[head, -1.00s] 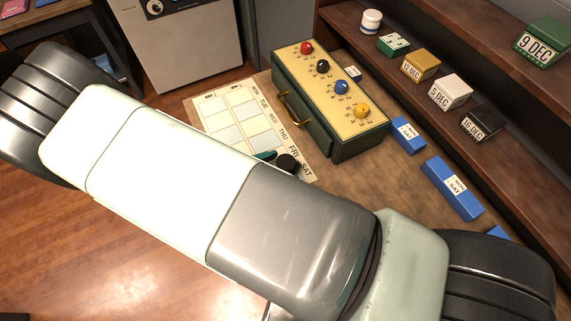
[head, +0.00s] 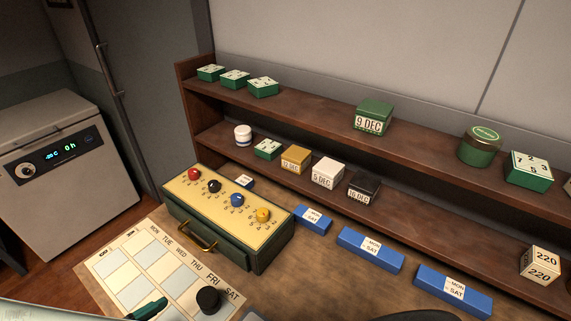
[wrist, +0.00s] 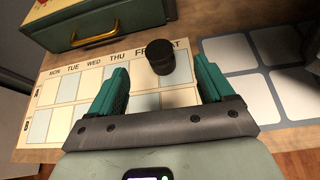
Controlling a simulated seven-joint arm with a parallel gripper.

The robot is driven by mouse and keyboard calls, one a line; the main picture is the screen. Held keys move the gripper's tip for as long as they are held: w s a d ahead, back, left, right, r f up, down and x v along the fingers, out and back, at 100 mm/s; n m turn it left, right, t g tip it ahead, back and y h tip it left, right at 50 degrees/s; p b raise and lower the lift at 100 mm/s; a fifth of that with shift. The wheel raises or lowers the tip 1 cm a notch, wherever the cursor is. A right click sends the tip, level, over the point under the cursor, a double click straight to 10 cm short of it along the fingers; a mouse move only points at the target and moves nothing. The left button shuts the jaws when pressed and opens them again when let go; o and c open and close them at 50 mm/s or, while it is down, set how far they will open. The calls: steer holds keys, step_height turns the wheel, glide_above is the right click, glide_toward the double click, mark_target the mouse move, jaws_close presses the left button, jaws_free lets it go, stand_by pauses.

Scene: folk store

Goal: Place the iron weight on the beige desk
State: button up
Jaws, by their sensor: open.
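A black cylindrical weight (head: 209,299) stands upright on the weekly calendar sheet, near its FRI and SAT columns. It also shows in the wrist view (wrist: 160,57), ahead of my gripper and between the lines of its two fingers. My gripper (wrist: 165,66) is open, with teal fingers spread wide and nothing held. In the head view one teal finger shows at the bottom left, left of the weight. The beige-brown desk (head: 310,275) lies under the calendar. Whether the weight lies within the fingers' reach is hard to tell.
The calendar sheet (head: 140,264) covers the desk's left part. A green box with coloured knobs (head: 225,228) stands behind it. Blue boxes (head: 370,249) line the shelf's foot. A shelf (head: 420,147) holds small date boxes. A grid sheet (wrist: 255,85) lies to the right.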

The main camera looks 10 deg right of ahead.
steer(key=w+d+r+m+g+y, duration=0.1)
steer(key=w+d+r+m+g, duration=0.2)
steer(key=d+r+m, duration=0.3)
steer(key=w+d+r+m+g+y, duration=0.1)
steer(key=w+d+r+m+g, duration=0.15)
steer(key=r, duration=0.65)
steer(key=w+d+r+m+g+y, duration=0.1)
steer(key=w+d+r+m+g, duration=0.2)
steer(key=d+r+m, duration=0.3)
steer(key=s+d+r+m+t+y, duration=0.2)
steer(key=s+d+r+m, duration=0.2)
steer(key=d+r+m, duration=0.2)
steer(key=s+d+r+m+t+y, duration=0.2)
steer(key=s+d+r+m, duration=0.3)
steer(key=d+r, duration=0.3)
steer(key=shift+r+m+y, duration=0.45)
steer(key=shift+r+y, duration=0.35)
steer(key=shift+r, duration=0.05)
steer(key=shift+t, duration=0.25)
